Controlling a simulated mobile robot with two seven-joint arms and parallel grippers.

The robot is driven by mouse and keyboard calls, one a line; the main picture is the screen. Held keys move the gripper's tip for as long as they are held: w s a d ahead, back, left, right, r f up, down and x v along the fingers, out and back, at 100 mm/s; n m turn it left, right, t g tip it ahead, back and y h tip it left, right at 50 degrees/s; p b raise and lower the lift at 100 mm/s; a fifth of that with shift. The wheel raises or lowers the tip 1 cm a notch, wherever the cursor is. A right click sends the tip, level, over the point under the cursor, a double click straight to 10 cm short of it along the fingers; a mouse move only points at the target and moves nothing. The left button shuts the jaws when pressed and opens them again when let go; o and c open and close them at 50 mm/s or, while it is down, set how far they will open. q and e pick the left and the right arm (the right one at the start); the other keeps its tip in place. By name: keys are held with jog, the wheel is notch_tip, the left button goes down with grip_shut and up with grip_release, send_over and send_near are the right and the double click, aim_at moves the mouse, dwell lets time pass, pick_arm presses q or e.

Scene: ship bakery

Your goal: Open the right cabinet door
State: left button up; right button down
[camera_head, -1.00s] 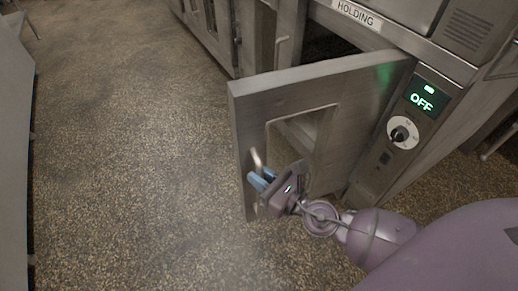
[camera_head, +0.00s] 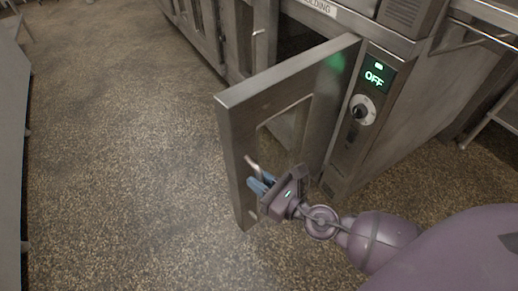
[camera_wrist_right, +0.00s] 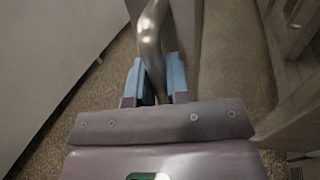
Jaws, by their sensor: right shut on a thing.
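The right cabinet door (camera_head: 240,140) is a grey metal door with a window opening, hinged beside the control panel. It stands swung open, well out from the cabinet (camera_head: 345,150). My right gripper (camera_head: 260,184) is at the door's free edge, its blue fingers shut on the curved metal door handle (camera_head: 252,164). In the right wrist view the handle (camera_wrist_right: 151,45) passes between the two blue fingers (camera_wrist_right: 156,78). My left gripper is not in view.
The control panel (camera_head: 366,100) with a green OFF display and a knob is right of the door. Another cabinet with doors (camera_head: 205,30) stands behind. A grey counter edge (camera_head: 12,150) runs along the left. The speckled floor (camera_head: 120,140) between is clear.

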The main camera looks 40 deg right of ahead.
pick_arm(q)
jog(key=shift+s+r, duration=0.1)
pick_arm(e)
jog(key=shift+s, duration=0.15)
jog(key=c, duration=1.1)
grip_release()
pick_arm(q)
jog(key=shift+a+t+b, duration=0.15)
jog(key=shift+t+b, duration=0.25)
jog(key=shift+b, duration=0.35)
pick_arm(e)
jog(key=v, duration=1)
jog(key=shift+s, duration=0.35)
jog(key=shift+d, duration=0.1)
